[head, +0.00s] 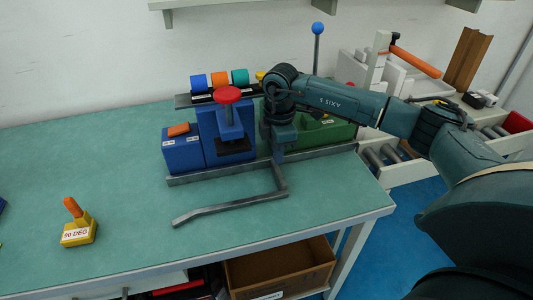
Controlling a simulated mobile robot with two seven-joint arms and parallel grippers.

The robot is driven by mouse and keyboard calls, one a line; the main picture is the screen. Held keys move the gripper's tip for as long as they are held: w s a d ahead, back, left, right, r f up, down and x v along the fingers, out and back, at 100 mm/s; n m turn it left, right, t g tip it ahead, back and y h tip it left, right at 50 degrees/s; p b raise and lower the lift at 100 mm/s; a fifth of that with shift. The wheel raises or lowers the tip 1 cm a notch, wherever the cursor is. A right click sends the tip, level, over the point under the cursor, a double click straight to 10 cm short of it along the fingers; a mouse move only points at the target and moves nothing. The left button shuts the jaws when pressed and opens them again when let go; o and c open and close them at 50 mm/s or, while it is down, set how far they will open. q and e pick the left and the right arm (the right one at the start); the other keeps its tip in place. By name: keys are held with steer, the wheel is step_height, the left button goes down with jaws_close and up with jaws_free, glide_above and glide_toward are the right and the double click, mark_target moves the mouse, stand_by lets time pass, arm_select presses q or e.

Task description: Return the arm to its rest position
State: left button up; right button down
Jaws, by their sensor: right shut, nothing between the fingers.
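My right arm reaches in from the right, over the table's back right part. Its right gripper (278,153) points down beside the blue fixture (232,122) with the red round knob (227,95), in front of the green bin (320,133). The fingers are small and dark here; they are shut with nothing between them. I cannot tell whether they touch the grey rail behind. My left gripper is not in view.
A blue box (183,152) stands left of the fixture. A bent grey bar (230,205) lies in front. A yellow block labelled 90 DEG (78,235) stands at front left. The green table (130,170) is clear between. A roller conveyor (377,157) lies at right.

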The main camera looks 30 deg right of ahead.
steer(key=a, duration=0.3)
steer(key=shift+w+r, duration=0.2)
steer(key=shift+w, duration=0.15)
steer(key=shift+r, duration=0.1)
